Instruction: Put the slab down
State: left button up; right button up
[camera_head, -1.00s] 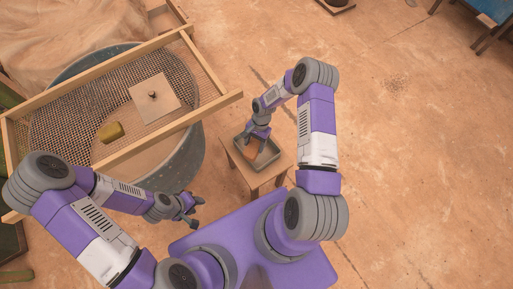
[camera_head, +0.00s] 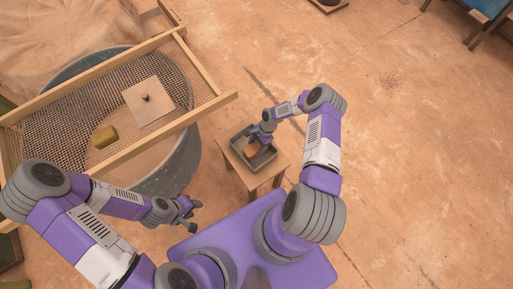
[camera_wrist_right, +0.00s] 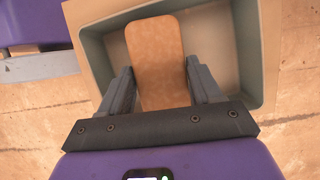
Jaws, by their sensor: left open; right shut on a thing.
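The slab (camera_head: 251,150) is a flat, orange-brown piece with rounded corners. My right gripper (camera_head: 262,142) is shut on it, inside or just over the grey-green tray (camera_head: 268,163) on the small wooden stool. In the right wrist view the slab (camera_wrist_right: 155,45) lies between the two fingers of the right gripper (camera_wrist_right: 160,75), with the tray's pale rim (camera_wrist_right: 270,60) around it. I cannot tell whether the slab touches the tray floor. My left gripper (camera_head: 190,212) is open and empty, beside the round tub.
The round blue-grey tub (camera_head: 183,165) stands at left under a wooden-framed mesh screen (camera_head: 205,108). On the screen lie a pale square board (camera_head: 165,100) with a dark knob and an olive-yellow block (camera_head: 104,137). The stool (camera_head: 243,172) carries the tray.

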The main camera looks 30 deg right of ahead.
notch_tip(320, 180, down, 2)
jog(key=shift+f+b, duration=0.2)
jog(key=shift+b, duration=0.1)
jog(key=shift+r, duration=0.1)
jog(key=o, duration=1.5)
jog(key=shift+o, duration=0.2)
